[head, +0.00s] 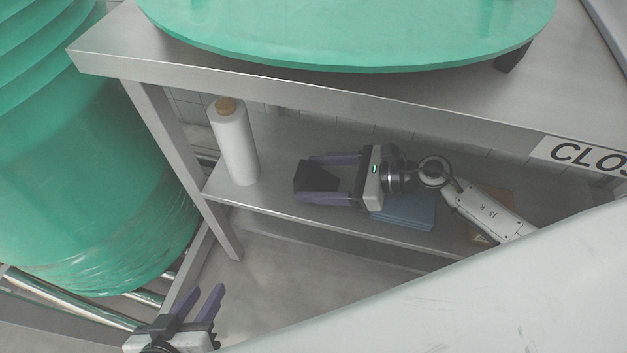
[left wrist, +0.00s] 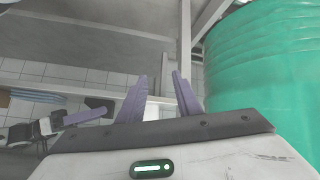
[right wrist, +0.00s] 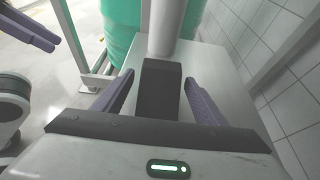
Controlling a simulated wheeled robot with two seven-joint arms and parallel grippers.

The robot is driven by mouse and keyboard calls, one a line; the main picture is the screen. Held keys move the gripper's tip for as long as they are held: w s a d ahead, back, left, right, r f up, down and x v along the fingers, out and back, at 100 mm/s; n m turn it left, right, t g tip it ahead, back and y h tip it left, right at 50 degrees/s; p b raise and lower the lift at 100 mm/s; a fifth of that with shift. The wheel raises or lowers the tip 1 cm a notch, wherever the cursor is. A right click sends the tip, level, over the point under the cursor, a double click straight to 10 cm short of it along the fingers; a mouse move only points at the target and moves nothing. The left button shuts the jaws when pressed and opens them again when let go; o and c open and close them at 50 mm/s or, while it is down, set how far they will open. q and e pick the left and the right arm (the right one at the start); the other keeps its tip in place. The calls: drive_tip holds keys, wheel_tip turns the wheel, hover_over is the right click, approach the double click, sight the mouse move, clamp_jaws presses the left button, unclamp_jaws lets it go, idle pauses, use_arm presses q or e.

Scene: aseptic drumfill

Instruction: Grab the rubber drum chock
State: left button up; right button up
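The black rubber drum chock (head: 308,178) lies on the lower shelf (head: 290,210) of the steel bench. My right gripper (head: 328,178) reaches in from the right, low over the shelf, with its fingers on either side of the chock. In the right wrist view the chock (right wrist: 160,90) sits between the open fingers, with a gap showing on each side. My left gripper (head: 205,296) is open and empty, low in front of the bench near its left leg; its parted fingers also show in the left wrist view (left wrist: 160,90).
A white roll (head: 234,147) with a brown top stands on the shelf beyond the chock. A blue stack (head: 408,212) lies under my right gripper's wrist. A green drum (head: 80,180) stands left of the bench. The bench top (head: 440,105) overhangs the shelf.

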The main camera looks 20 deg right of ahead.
drive_tip(key=c, duration=1.1)
drive_tip(key=shift+r, duration=0.1)
